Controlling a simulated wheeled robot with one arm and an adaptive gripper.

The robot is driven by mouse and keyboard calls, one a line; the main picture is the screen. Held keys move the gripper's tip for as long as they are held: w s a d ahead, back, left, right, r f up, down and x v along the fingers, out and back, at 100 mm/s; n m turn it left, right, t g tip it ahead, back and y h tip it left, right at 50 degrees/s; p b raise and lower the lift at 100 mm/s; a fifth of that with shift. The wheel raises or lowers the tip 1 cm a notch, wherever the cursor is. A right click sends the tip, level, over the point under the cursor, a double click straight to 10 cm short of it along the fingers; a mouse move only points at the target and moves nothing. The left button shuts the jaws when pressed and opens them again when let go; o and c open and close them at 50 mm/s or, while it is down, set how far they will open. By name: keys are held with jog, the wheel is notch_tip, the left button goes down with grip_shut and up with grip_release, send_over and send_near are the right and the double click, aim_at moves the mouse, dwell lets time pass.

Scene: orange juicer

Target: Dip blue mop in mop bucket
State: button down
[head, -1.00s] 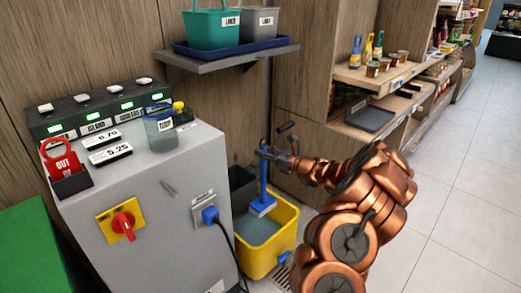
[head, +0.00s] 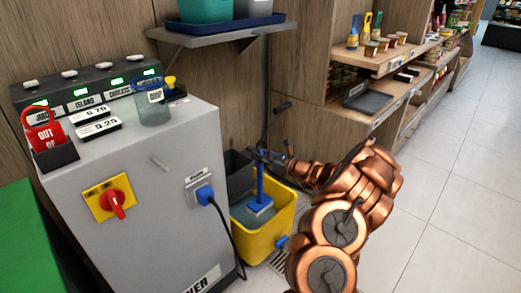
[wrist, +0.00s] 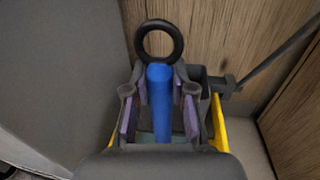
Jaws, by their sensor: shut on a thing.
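The blue mop (head: 261,190) is upright, its handle in my gripper (head: 270,158) and its flat blue head down inside the yellow mop bucket (head: 284,212). In the wrist view the blue handle (wrist: 160,100) with a dark ring on top stands between the fingers of my gripper (wrist: 158,92), which is shut on it. The bucket's yellow sides (wrist: 217,120) show on the right below the fingers. The bucket holds greyish liquid, and the mop head looks at or close to its surface; exact contact is hard to tell.
A grey machine cabinet (head: 150,175) with a red switch and a blue plug stands left of the bucket. A dark bin (head: 238,172) is behind it. A wall shelf (head: 215,38) hangs above. Wooden shelves with goods (head: 400,60) are at right; the tiled floor (head: 450,200) is clear.

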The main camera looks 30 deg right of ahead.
jog(key=b, duration=0.2)
send_over(260, 187)
jog(key=w, duration=0.1)
jog(key=f, duration=0.8)
jog(key=shift+d+f, duration=0.1)
jog(key=shift+d, duration=0.2)
jog(key=shift+f+b, duration=2.25)
jog(key=shift+f, duration=1.95)
jog(key=s+r+p, duration=0.3)
jog(key=r+p, duration=0.4)
jog(key=r, duration=1.7)
jog(key=shift+d, duration=0.4)
jog(key=shift+r, duration=0.15)
jog(key=shift+s, duration=0.1)
